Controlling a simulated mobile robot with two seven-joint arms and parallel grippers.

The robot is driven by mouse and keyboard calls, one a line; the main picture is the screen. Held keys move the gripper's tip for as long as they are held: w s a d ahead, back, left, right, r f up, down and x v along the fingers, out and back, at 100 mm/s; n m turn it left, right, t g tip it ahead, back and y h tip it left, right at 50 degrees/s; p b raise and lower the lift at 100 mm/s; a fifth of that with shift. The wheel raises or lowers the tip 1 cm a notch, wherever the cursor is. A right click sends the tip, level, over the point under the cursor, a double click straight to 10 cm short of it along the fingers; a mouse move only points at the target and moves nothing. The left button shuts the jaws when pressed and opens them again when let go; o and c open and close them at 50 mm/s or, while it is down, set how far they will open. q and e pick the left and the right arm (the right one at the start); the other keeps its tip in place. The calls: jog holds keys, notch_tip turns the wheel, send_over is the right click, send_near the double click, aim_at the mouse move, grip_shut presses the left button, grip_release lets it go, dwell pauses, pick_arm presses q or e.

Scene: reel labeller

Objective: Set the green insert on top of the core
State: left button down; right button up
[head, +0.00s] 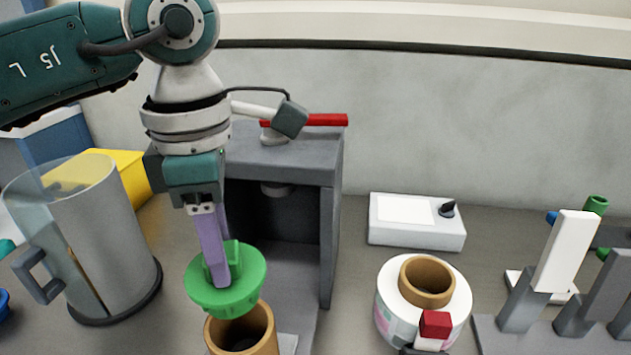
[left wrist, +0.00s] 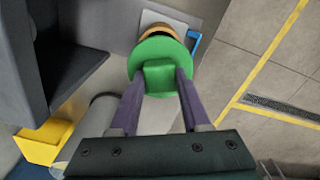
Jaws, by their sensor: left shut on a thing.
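The green insert (head: 240,292) is a round disc with a raised block on top. My left gripper (head: 220,280) points down and is shut on that block with its purple fingers. The left wrist view also shows the insert (left wrist: 160,50) between the fingers. The brown core (head: 262,322) is an open upright tube just below the insert in the head view. The insert overlaps its far rim there, slightly left of its centre. In the left wrist view the core (left wrist: 158,30) is mostly hidden behind the insert. I cannot tell whether they touch.
A grey machine (head: 330,210) with a red lever stands right behind the gripper. A clear-and-grey jug (head: 105,245) stands left, near a yellow bin (head: 125,170). A label roll (head: 455,305) and a white control box (head: 400,235) are to the right.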

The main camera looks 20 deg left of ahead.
aim_at(230, 291)
pick_arm(q)
jog(key=shift+a+f, duration=0.15)
jog(key=shift+a, duration=0.05)
jog(key=shift+d+f+b, duration=0.15)
jog(key=shift+f+b, duration=0.45)
jog(key=shift+f, duration=0.05)
notch_tip(230, 291, down, 4)
jog(key=b, duration=0.3)
jog(key=shift+d+r, duration=0.1)
jog(key=shift+r, duration=0.15)
jog(key=shift+f, duration=0.45)
jog(key=shift+b, duration=0.35)
jog(key=shift+f+b, duration=0.6)
jog(key=shift+b, duration=0.05)
jog(key=c, duration=0.7)
grip_release()
